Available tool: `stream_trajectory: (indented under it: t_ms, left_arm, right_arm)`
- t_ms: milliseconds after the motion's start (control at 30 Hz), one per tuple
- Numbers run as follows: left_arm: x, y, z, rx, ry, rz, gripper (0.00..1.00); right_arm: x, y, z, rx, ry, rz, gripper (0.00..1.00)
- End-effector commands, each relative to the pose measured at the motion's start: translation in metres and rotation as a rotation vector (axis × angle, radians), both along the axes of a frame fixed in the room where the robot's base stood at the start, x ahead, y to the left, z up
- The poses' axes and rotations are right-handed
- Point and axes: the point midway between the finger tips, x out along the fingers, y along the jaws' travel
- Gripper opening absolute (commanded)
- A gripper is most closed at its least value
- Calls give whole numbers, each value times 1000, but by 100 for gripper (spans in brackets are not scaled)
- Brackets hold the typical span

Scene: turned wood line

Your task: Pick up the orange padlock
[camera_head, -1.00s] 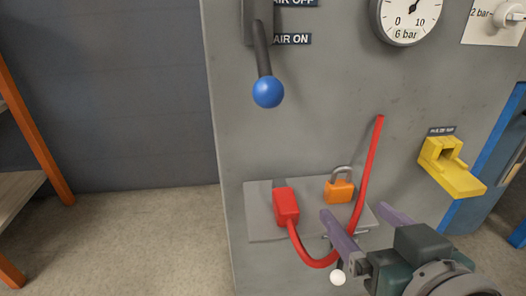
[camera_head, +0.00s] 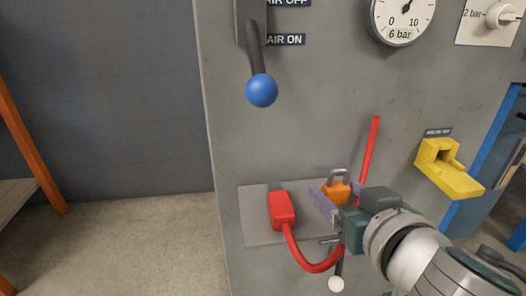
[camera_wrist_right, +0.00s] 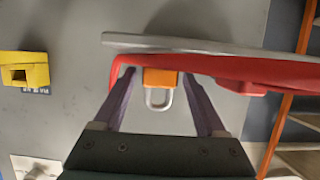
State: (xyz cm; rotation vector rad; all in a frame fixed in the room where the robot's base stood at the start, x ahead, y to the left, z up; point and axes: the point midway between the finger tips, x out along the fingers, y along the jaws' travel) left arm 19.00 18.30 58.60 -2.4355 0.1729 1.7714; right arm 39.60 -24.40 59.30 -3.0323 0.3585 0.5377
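The orange padlock (camera_head: 337,192) with its grey shackle stands on a small grey shelf (camera_head: 254,213) on the panel, partly hidden by my right gripper. My right gripper (camera_head: 340,198) is at the padlock, its purple fingers to either side. In the right wrist view the padlock (camera_wrist_right: 160,78) lies between the two open fingers (camera_wrist_right: 160,100), with a gap showing on each side. A red band crosses over part of the padlock's body there. My left gripper is not in view.
A red plug-like block (camera_head: 282,209) sits on the shelf's left, its red cable (camera_head: 312,267) looping beneath and rising beside the padlock. A blue-knobbed lever (camera_head: 261,90) hangs above. A yellow bracket (camera_head: 448,172) is at right. Open floor lies left of the panel.

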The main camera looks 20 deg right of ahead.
Motion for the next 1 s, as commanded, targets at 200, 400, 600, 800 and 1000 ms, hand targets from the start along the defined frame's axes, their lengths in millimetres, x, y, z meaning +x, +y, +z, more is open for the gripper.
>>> stream_trajectory:
  t_ms: [200,400,600,800,1000]
  left_arm:
    - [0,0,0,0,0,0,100]
    - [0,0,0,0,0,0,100]
    - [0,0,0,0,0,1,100]
    - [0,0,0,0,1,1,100]
    - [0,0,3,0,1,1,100]
  right_arm:
    - [0,0,0,0,0,0,48]
    - [0,0,0,0,0,0,26]
    - [0,0,0,0,0,0,3]
    - [0,0,0,0,-1,0,0]
    - [0,0,4,1,-1,0,0]
